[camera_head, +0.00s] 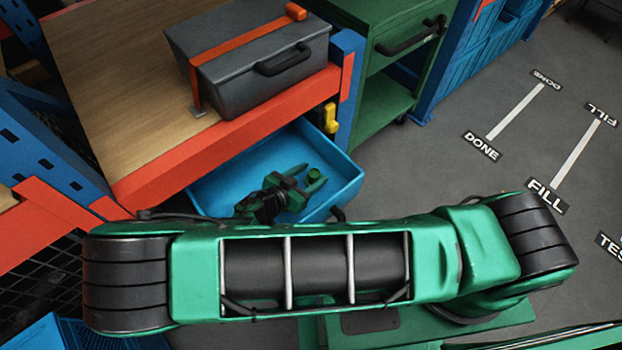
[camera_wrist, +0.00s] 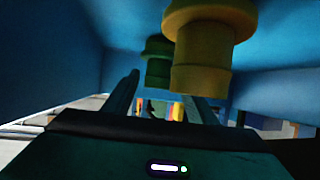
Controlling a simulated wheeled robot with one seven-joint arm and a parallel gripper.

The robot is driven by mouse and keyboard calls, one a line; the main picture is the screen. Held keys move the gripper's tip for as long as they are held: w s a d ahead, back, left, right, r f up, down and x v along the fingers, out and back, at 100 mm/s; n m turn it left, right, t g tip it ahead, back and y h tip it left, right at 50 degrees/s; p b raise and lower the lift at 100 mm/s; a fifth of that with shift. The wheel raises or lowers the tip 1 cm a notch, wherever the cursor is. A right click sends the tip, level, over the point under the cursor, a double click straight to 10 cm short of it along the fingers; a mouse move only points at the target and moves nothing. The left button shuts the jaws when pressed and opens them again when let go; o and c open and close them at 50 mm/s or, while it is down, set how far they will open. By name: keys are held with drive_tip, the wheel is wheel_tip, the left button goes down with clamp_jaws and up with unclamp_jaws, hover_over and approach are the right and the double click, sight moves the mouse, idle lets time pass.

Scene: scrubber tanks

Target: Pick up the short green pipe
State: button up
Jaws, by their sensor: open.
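The short green pipe (camera_head: 314,173) shows as a small round green piece in the blue drawer (camera_head: 350,180), by my gripper's fingertips. In the wrist view the green pipe (camera_wrist: 157,68) appears above and between the fingers, partly behind a larger yellow pipe (camera_wrist: 202,62). My gripper (camera_head: 313,175) is open inside the drawer, its fingers pointing right in the head view. In the wrist view the open gripper (camera_wrist: 162,85) has a gap between its fingers, and nothing is clearly held there. I cannot tell whether a finger touches the green pipe.
A wooden bench (camera_head: 110,80) with an orange edge stands above the drawer and carries a grey toolbox (camera_head: 250,65). A yellow object (camera_head: 331,118) is at the bench's blue leg. A green cabinet (camera_head: 385,110) stands behind. Open floor (camera_head: 440,175) lies to the right.

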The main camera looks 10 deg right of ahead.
sight(319, 172)
drive_tip(key=x, duration=0.4)
drive_tip(key=shift+s+d, duration=0.2)
drive_tip(key=shift+w+d+f, duration=0.3)
drive_tip(key=shift+w+d, duration=0.1)
drive_tip(key=shift+w, duration=0.05)
drive_tip(key=shift+c, duration=0.4)
drive_tip(key=c, duration=1.1)
drive_tip(key=shift+o, duration=0.2)
drive_tip(key=shift+r, duration=0.1)
